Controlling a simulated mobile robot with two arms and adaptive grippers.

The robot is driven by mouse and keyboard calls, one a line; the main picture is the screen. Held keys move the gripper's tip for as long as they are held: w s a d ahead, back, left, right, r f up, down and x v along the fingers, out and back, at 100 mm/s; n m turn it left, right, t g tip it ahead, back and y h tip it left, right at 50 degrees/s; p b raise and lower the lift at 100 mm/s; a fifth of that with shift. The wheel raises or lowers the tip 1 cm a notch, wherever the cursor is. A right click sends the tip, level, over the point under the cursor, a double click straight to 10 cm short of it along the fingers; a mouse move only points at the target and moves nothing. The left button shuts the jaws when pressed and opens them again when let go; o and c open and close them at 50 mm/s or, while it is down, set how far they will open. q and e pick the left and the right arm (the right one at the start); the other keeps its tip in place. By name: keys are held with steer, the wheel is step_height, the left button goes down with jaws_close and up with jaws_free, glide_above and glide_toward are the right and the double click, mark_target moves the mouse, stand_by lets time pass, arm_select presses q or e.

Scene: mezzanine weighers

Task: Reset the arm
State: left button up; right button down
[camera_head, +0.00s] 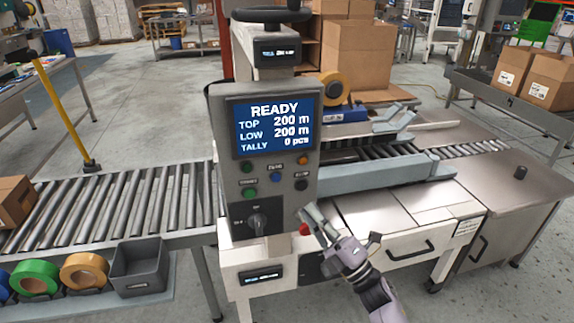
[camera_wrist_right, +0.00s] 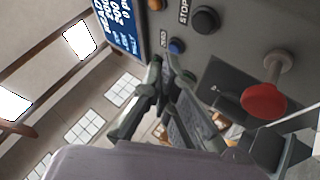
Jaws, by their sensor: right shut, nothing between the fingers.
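My right gripper (camera_head: 312,212) is in front of the lower right part of the grey control panel (camera_head: 220,150) in the head view. Its fingers are closed together with nothing between them. A red mushroom button (camera_head: 305,229) is just below the fingertips. In the right wrist view the closed fingers (camera_wrist_right: 168,65) point toward the panel, and the red button (camera_wrist_right: 265,101) stands out to their right. Whether the fingers touch the panel, I cannot tell. The panel screen (camera_head: 274,126) reads READY, TOP 200 m, LOW 200 m, TALLY 0 pcs. My left gripper is not in view.
A roller conveyor (camera_head: 130,207) runs left of the panel, with a carton (camera_head: 14,200) at its left end. Tape rolls (camera_head: 84,272) and a grey bin (camera_head: 140,268) sit below. A steel side bed (camera_head: 400,210) and cabinet lie to the right.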

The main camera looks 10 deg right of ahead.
steer(key=s+d+f+m+g+h, duration=0.35)
steer(key=f+m+h, duration=0.25)
steer(key=m+h, duration=0.3)
steer(key=s+d+f+m+g+h, duration=0.25)
steer(key=d+f+m+h, duration=0.35)
steer(key=m, duration=0.4)
steer(key=s+a+f+m+g, duration=0.2)
steer(key=s+f+g, duration=0.15)
steer(key=s, duration=0.45)
steer(key=s+a+f+m+g+y, duration=0.15)
steer(key=s+g, duration=0.25)
steer(key=s, duration=0.5)
steer(key=s+a+f+m+g, duration=0.2)
steer(key=s+a+f+g, duration=0.15)
steer(key=s, duration=0.45)
step_height(320, 180, down, 27)
steer(key=s, duration=0.1)
steer(key=s+d+f+g, duration=0.1)
steer(key=s+d+f, duration=0.1)
steer(key=s+f, duration=0.6)
steer(key=s+d+f+g, duration=0.1)
steer(key=s+d+f, duration=0.1)
steer(key=s+f, duration=0.5)
steer(key=shift+s+f+n, duration=0.35)
steer(key=shift+s+n, duration=0.1)
steer(key=shift+s, duration=0.4)
steer(key=shift+h, duration=0.25)
